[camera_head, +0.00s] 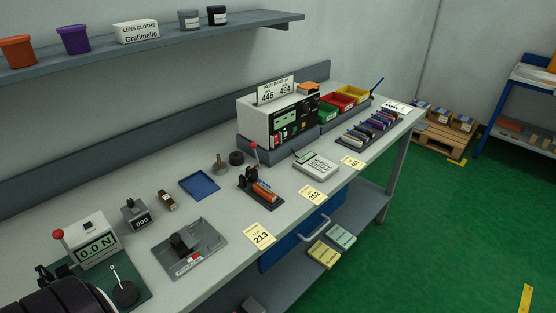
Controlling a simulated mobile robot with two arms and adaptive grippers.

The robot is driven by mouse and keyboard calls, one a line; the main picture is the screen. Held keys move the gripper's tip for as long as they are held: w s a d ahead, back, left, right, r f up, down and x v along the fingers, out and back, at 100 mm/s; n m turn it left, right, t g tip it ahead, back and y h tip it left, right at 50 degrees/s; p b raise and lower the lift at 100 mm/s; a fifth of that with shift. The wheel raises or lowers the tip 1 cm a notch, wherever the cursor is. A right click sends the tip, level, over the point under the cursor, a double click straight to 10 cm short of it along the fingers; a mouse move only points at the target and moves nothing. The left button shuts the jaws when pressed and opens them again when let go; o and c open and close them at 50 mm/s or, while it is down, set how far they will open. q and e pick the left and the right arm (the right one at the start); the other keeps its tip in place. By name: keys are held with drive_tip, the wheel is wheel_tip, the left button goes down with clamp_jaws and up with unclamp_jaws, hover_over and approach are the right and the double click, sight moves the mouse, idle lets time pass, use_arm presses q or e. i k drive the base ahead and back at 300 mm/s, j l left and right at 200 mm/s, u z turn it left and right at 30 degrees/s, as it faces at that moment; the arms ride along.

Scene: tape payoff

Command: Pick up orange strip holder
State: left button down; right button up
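An orange strip-like piece (263,190) lies at the front of a small black fixture (250,180) with a red-knobbed lever, on the middle of the bench. Another small orange piece (309,87) sits on top of the white and black machine (272,122) at the back. I cannot tell for certain which of the two is the orange strip holder.
The grey bench (228,215) also bears a blue tray (200,186), a grey fixture (190,247), a force gauge (92,240), a white keypad device (316,164) and coloured bins (350,95). A shelf (150,43) hangs above.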

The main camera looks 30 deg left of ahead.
sight(258, 189)
drive_tip(key=k+u, duration=0.1)
drive_tip(key=u, duration=1.05)
